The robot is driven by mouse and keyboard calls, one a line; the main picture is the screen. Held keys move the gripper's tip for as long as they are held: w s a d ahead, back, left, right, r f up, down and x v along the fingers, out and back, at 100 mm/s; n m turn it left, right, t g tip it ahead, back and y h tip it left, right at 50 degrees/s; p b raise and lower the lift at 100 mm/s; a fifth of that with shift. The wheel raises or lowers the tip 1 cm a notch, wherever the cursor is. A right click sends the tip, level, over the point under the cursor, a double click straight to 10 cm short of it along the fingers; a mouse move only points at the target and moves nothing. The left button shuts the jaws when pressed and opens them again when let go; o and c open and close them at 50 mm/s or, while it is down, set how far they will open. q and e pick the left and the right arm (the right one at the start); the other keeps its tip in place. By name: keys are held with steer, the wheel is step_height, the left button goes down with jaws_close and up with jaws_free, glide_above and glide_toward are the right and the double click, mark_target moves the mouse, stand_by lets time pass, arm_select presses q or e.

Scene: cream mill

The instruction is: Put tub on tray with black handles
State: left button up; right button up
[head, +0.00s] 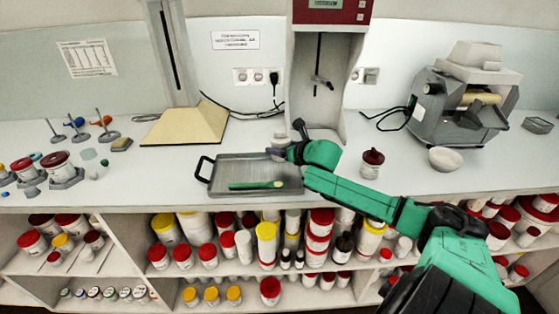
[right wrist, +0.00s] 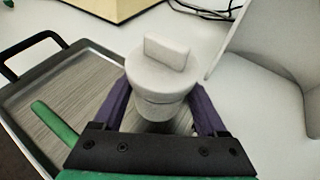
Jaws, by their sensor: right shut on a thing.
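The grey rectangular tray (head: 225,180) lies near the counter's front edge. Its black handle (head: 203,168) shows at the left; the right end is partly behind my arm. It also shows in the right wrist view (right wrist: 75,90). My right gripper (head: 285,151) is at the tray's back right corner. Its purple fingers (right wrist: 160,108) are shut on a pale grey tub (right wrist: 160,72) with a knobbed lid, held upright. The tub also shows in the head view (head: 281,138). I cannot tell whether its base touches the tray. My left gripper is not in view.
A green spatula (head: 255,185) lies on the tray. A tall machine (head: 325,95) stands behind it. A red-lidded jar (head: 372,162) and white bowl (head: 445,158) stand to the right. Jars on stands (head: 58,170) are at far left.

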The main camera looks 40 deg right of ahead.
steer(key=f, duration=0.2)
steer(key=shift+s+a+f, duration=0.15)
steer(key=shift+s+f, duration=0.05)
steer(key=shift+f, duration=0.15)
steer(key=shift+s+f, duration=0.1)
steer(key=shift+f, duration=0.4)
steer(key=o, duration=1.4)
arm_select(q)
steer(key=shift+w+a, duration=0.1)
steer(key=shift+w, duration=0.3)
